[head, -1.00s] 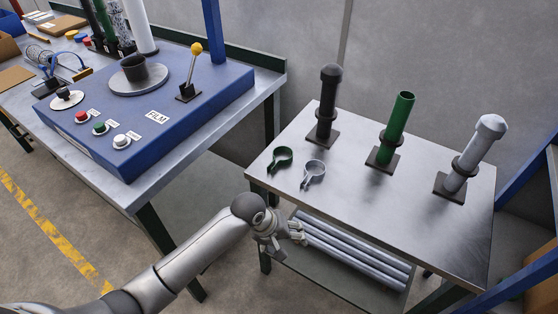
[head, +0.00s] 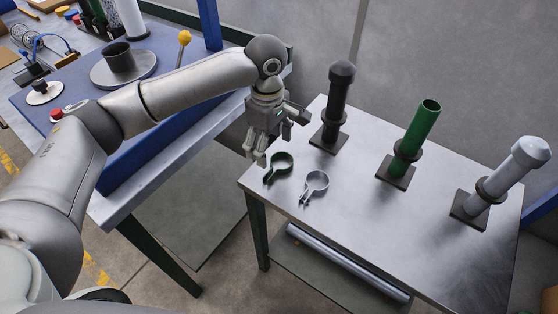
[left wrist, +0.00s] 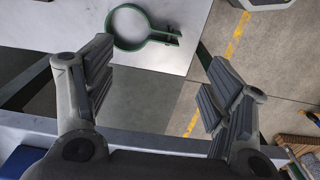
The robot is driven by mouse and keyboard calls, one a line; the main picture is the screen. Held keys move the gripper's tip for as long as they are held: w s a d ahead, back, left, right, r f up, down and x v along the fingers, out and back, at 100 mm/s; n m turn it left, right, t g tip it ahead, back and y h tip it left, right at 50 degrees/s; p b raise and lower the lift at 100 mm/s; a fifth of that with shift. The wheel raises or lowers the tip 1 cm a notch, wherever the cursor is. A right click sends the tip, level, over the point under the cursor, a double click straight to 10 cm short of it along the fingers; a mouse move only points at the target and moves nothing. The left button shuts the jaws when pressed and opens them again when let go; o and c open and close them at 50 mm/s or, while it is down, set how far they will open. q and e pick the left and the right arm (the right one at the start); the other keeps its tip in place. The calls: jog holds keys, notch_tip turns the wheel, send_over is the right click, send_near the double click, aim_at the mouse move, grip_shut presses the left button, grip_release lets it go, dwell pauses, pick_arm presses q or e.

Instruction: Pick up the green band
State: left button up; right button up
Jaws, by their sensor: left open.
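The green band (head: 281,173), an open ring with a short clamp tab, lies flat near the left corner of the metal table (head: 340,225). My left gripper (head: 257,155) is open and empty, pointing down just left of the band and above it, apart from it. In the left wrist view the green band (left wrist: 166,36) lies on the table beyond the open fingertips (left wrist: 157,62), towards the upper left. A grey band (head: 317,188) of the same shape lies to the right of the green one. My right gripper is not in view.
A black post (head: 336,105), a green post (head: 418,130) and a grey post (head: 510,165) stand on square bases on the table. A blue-topped workbench (head: 150,150) is at the left. The table's front middle is clear.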

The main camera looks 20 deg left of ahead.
aim_at(272, 172)
pick_arm(q)
jog(key=f, duration=0.4)
jog(key=shift+s, duration=0.2)
jog(key=shift+w+f, duration=0.1)
jog(key=shift+f, duration=0.5)
jog(key=f, duration=0.4)
jog(key=shift+d+f, duration=0.2)
jog(key=shift+f, duration=0.15)
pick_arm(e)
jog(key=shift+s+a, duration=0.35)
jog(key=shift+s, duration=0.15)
pick_arm(q)
jog(key=c, duration=1.1)
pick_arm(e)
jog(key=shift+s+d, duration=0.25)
